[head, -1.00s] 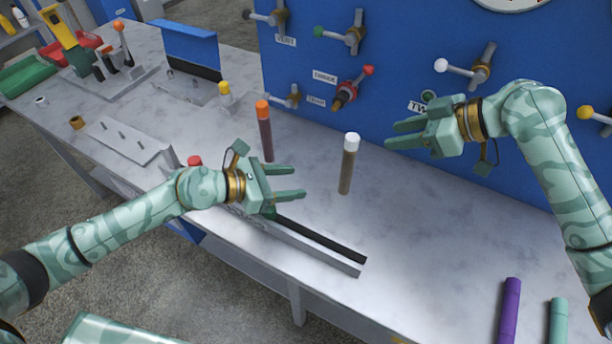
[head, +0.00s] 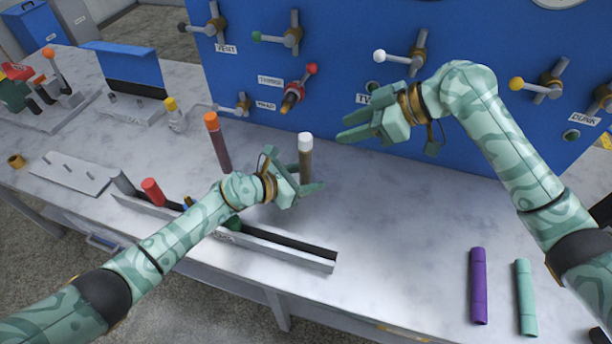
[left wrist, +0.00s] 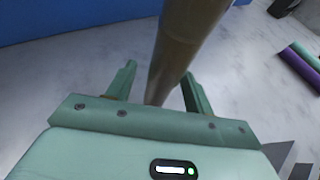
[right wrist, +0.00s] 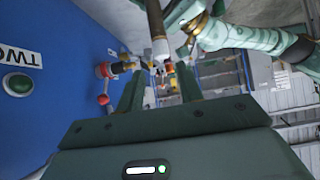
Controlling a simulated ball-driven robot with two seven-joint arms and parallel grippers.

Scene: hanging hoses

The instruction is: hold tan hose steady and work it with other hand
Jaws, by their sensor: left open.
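The tan hose (head: 306,162) stands upright with a white upper end in the head view. My left gripper (head: 307,183) is at the hose's lower visible part, its fingers open. In the left wrist view the hose (left wrist: 178,50) passes between the two spread fingers, and I cannot tell whether either finger touches it. My right gripper (head: 348,126) is open and empty, to the right of the hose's white end and apart from it. In the right wrist view the white end (right wrist: 160,48) shows beyond and between the open fingers. The hose's foot is hidden behind my left gripper.
An orange-topped hose (head: 217,142) stands to the left. A grey tray (head: 300,254) lies in front. A blue panel (head: 330,40) with several valve handles rises behind. A purple tube (head: 478,285) and a teal tube (head: 525,297) lie at right. The bench between is clear.

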